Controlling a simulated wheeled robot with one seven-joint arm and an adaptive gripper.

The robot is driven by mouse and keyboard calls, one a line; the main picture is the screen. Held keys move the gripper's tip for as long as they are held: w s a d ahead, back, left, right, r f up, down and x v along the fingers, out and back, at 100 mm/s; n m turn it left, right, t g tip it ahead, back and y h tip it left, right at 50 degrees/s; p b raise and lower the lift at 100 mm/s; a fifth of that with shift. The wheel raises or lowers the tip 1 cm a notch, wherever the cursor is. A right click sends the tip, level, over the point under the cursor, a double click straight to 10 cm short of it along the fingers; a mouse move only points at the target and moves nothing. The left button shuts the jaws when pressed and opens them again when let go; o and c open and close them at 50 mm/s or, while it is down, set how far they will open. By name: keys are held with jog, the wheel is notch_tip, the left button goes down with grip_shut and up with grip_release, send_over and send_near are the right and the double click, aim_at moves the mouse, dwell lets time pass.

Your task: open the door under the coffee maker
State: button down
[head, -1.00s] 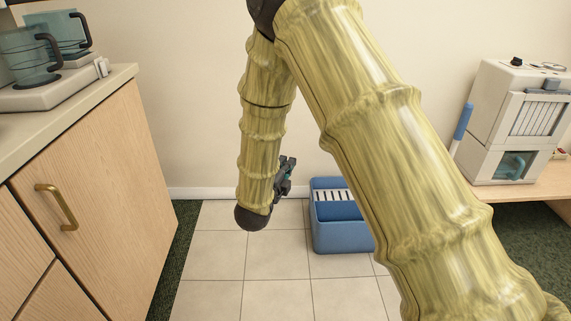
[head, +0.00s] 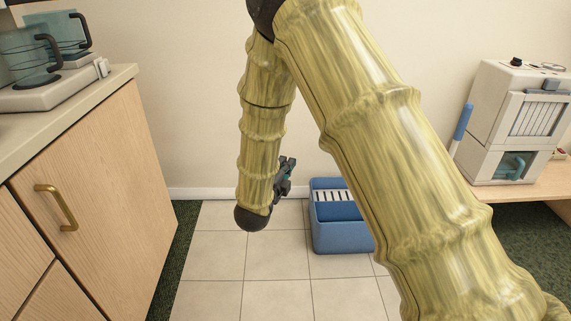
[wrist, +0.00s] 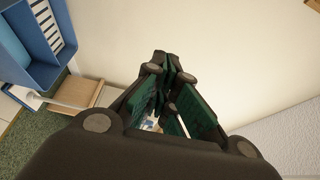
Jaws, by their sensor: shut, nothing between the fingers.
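The coffee maker (head: 50,92) stands on the counter at the left in the head view, with glass pots on it; its upper part is cut off by the frame. Under it is a light wood cabinet door (head: 115,180) with a brass bar handle (head: 57,207). The door looks closed. My gripper (head: 287,178) hangs well to the right of the door, apart from it, partly hidden behind my arm. In the wrist view my gripper (wrist: 168,66) is shut and empty, pointing toward the pale wall.
A blue bin (head: 341,238) stands on the tiled floor by the back wall. A white machine (head: 512,125) stands on a low wooden table (head: 530,188) at the right. The counter edge (head: 75,115) juts out at the left. Tiled floor between cabinet and bin is clear.

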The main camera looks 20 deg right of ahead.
aim_at(74, 224)
jog(key=shift+a, duration=0.1)
jog(key=w+a+p, duration=0.1)
jog(key=w+a, duration=0.2)
jog(key=a, duration=0.9)
jog(key=shift+w+a+p, duration=0.35)
jog(key=shift+w+p, duration=0.05)
jog(key=c, duration=1.5)
grip_release()
jog(key=shift+a, duration=0.3)
jog(key=w+a+r+n+t+y+p, duration=0.15)
jog(key=a+r+n+y+p, duration=0.3)
jog(key=a+n+y, duration=0.6)
jog(key=w+a+r+n+t+y+p, duration=0.1)
jog(key=a+r+n+t+y+p, duration=0.3)
jog(key=a+n+y, duration=0.6)
jog(key=s+a+n+g+y+p, duration=0.4)
jog(key=s+a+n+g+p, duration=0.1)
jog(key=s+n+g, duration=0.5)
jog(key=s+a+n+g+y+p, duration=0.45)
jog(key=s+n+g, duration=0.35)
jog(key=s+n, duration=0.3)
jog(key=shift+n, duration=0.65)
jog(key=a, duration=0.3)
jog(key=w+a, duration=0.1)
jog(key=a, duration=0.6)
jog(key=shift+w+a+r, duration=0.1)
jog(key=shift+w+r, duration=0.2)
jog(key=shift+w, duration=0.05)
